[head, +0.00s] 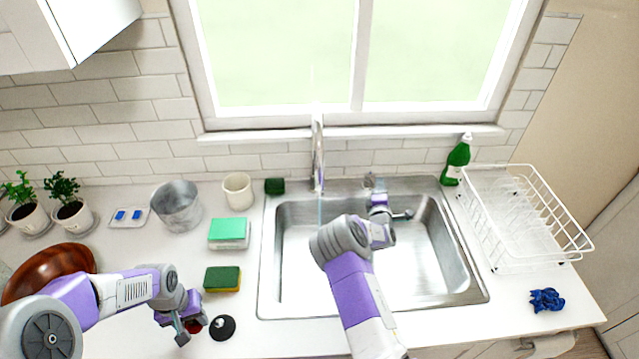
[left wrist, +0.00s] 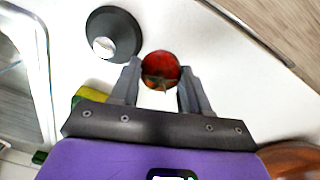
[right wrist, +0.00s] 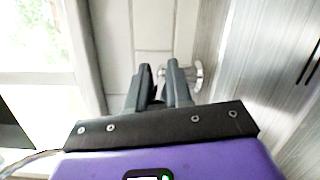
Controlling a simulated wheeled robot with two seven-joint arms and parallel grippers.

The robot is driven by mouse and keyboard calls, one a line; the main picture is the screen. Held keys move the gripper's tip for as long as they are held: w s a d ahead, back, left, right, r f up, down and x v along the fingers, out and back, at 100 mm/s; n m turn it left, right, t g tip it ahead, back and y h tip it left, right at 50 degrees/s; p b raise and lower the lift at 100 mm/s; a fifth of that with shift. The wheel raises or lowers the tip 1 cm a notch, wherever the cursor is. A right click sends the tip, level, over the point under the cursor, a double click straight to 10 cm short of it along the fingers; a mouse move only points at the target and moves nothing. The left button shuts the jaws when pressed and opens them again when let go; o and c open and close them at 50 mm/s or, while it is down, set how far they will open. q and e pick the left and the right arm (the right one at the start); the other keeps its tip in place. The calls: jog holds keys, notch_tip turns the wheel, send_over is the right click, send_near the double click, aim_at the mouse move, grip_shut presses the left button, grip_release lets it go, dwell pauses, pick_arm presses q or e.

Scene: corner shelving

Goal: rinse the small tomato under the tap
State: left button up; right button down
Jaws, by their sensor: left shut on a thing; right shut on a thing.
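The small red tomato (left wrist: 161,69) sits between the fingers of my left gripper (left wrist: 158,92), which is shut on it. In the head view the tomato (head: 194,327) is mostly hidden by my left gripper (head: 186,327), over the counter left of the sink. The chrome tap (head: 318,155) stands behind the sink (head: 265,255); a thin pale-blue streak, seemingly water, runs below its spout. My right gripper (head: 388,208) is above the back right of the sink. Its fingers (right wrist: 160,85) are close together beside the round chrome tap handle (right wrist: 194,76); the gripped part is largely hidden.
A black round stopper (head: 222,327) lies beside the left gripper. Sponges (head: 222,279), a metal pot (head: 178,205), a cup (head: 237,190) and a wooden bowl (head: 50,268) occupy the left counter. A green bottle (head: 456,162), dish rack (head: 520,215) and blue cloth (head: 546,300) are right. The basin looks empty.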

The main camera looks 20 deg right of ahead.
jog(key=c, duration=1.1)
grip_release()
jog(key=v, duration=1.2)
jog(key=shift+s+f, duration=0.1)
